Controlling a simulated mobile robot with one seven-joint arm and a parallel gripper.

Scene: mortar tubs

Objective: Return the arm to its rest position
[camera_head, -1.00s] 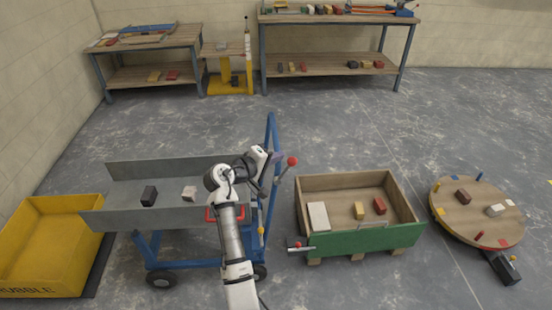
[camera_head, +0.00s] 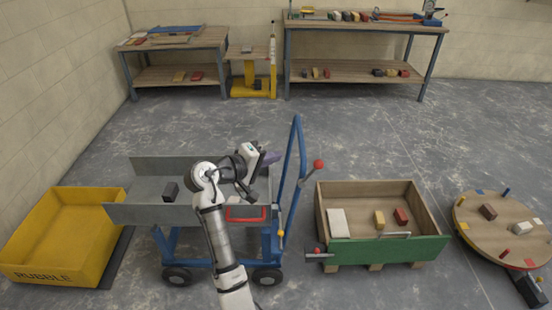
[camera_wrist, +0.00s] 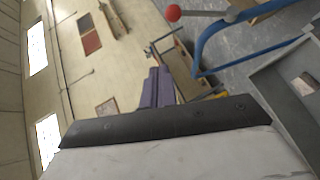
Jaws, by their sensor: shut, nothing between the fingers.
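My arm rises from the bottom of the head view and bends at the elbow above the blue and grey trolley (camera_head: 128,213). My gripper (camera_head: 271,158), with purple fingers, is raised over the trolley's right end, near its blue push handle. The fingers are shut and empty; they also show in the wrist view (camera_wrist: 157,88), pointing toward the wall and back benches. Nothing appears to touch the gripper.
A dark block (camera_head: 170,192) lies in the trolley tray. The yellow rubble tub (camera_head: 55,272) stands left. The green-fronted wooden crate (camera_head: 390,251) and round table (camera_head: 490,225) stand right. Workbenches (camera_head: 365,27) line the back wall. The floor behind the trolley is clear.

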